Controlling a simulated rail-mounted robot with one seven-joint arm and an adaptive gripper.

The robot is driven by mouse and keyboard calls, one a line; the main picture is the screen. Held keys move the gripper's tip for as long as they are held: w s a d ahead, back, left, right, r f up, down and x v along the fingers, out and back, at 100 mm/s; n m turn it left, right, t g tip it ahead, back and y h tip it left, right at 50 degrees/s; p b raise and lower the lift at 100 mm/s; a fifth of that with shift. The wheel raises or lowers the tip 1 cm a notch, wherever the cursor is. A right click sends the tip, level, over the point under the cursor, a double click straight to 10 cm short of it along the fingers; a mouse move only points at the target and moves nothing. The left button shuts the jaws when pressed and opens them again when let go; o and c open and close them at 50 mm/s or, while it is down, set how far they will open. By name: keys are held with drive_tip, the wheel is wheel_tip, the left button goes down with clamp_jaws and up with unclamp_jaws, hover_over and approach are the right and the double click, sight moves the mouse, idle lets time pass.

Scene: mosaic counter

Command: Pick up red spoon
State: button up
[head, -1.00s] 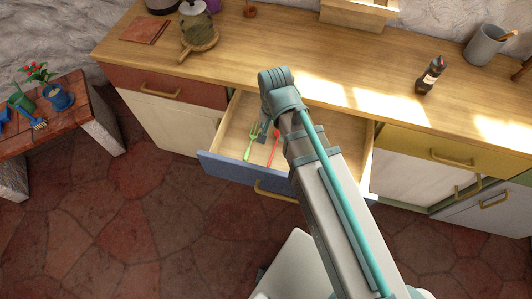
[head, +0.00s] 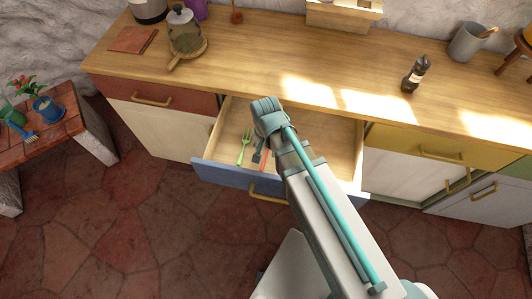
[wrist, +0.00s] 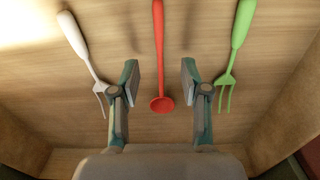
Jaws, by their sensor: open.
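The red spoon (wrist: 158,45) lies in the open drawer, its bowl toward my gripper in the wrist view. In the head view only a bit of the red spoon (head: 264,157) shows beside my gripper, with the rest hidden by my arm. My gripper (wrist: 160,80) is open, with one finger on each side of the spoon in the picture and nothing held. In the head view my gripper (head: 258,157) is over the drawer's front part. I cannot tell its exact height above the spoon.
A green fork (wrist: 230,60) lies right of the spoon in the wrist view, and a white fork (wrist: 85,55) lies left. The blue drawer front (head: 225,174) stands pulled out below the wooden counter (head: 240,66). The drawer walls (wrist: 290,110) are close on both sides.

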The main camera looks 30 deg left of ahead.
drive_tip(key=shift+f, duration=1)
drive_tip(key=shift+c, duration=0.2)
clamp_jaws()
drive_tip(key=shift+r, duration=0.15)
